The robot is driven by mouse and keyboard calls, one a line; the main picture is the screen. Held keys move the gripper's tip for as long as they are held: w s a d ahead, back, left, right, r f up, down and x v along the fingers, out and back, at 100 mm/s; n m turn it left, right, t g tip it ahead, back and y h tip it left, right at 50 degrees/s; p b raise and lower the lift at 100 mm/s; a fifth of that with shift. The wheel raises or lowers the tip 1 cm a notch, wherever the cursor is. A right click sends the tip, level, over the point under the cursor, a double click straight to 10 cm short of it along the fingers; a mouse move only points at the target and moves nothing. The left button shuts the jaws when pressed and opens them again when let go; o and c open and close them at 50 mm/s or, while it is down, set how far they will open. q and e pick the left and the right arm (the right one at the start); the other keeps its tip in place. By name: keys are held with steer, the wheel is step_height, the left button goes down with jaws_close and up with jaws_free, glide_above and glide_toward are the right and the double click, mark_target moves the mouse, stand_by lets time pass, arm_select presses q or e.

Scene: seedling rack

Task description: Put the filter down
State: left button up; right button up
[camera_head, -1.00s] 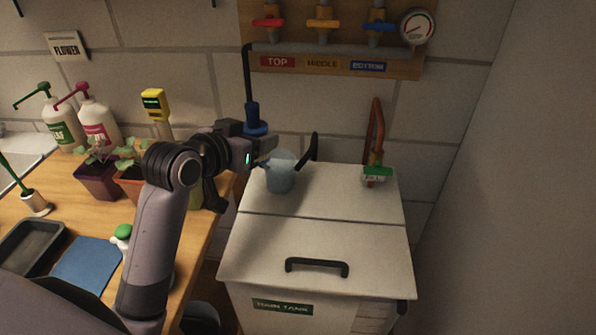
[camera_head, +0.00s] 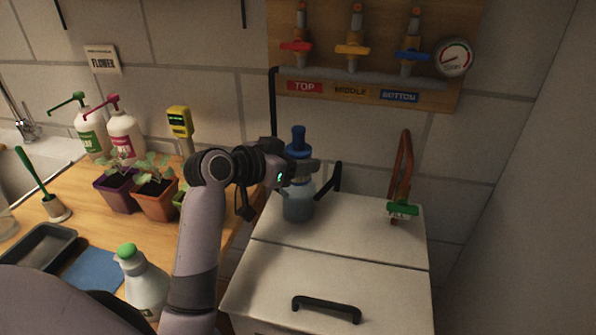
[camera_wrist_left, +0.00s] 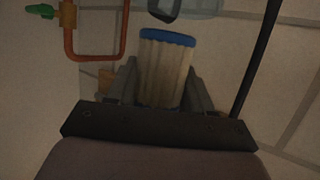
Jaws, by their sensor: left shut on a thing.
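The filter is a pale pleated cylinder with a blue end. In the left wrist view the filter (camera_wrist_left: 166,72) stands between the two fingers of my left gripper (camera_head: 302,174), which is shut on it. In the head view a blue top (camera_head: 298,146), seemingly the filter's, shows just above the gripper; the jaws hide most of the rest. A clear bluish cup (camera_head: 298,206) stands on the white tank lid (camera_head: 375,235), right below the gripper. I cannot tell whether the filter touches the cup. My right gripper is not in view.
A black curved handle (camera_head: 330,180) stands close right of the cup. A red hose with a green valve (camera_head: 403,209) is at the lid's right. A black bar handle (camera_head: 327,308) is in front. Potted seedlings (camera_head: 155,195) stand left on the wooden bench. The lid's middle is clear.

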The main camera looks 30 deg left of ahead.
arm_select(q)
step_height(320, 180, down, 2)
steer(key=shift+f, duration=0.15)
steer(key=shift+f, duration=0.1)
steer(key=shift+f+b, duration=0.3)
steer(key=shift+f, duration=0.2)
steer(key=o, duration=1)
steer(key=shift+o, duration=0.2)
steer(key=shift+r, duration=0.1)
